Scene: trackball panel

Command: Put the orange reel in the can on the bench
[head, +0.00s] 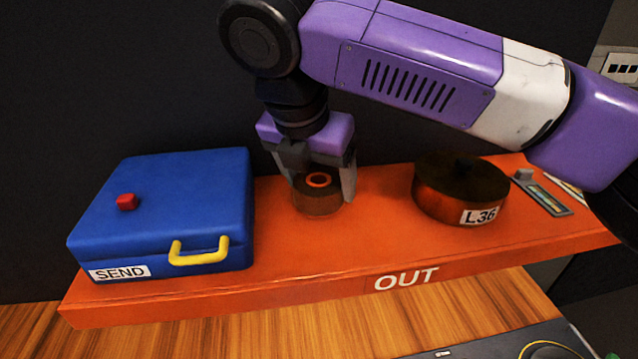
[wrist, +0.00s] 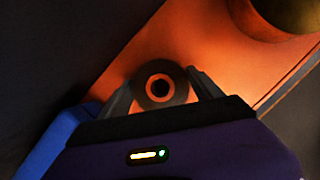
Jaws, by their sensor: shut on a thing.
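The reel (head: 318,201) is a short brown cylinder with a bright orange ring around the hole in its top. My gripper (head: 320,186) points down over the orange bench (head: 350,240) and is shut on the reel, one finger on each side. In the wrist view the reel (wrist: 178,98) shows as a dark disc with an orange ring, between the fingertips (wrist: 160,88). I cannot tell whether its underside touches the bench. A round copper-coloured can (head: 440,199) labelled L36 stands to the right on the bench, with a dark knobbed lid on top. Its inside is hidden.
A blue case (head: 170,205) labelled SEND, with a yellow handle and a red knob, stands left of the reel. A small grey device (head: 543,194) lies at the bench's right end. The bench's front edge reads OUT. Bare bench lies between the reel and the can.

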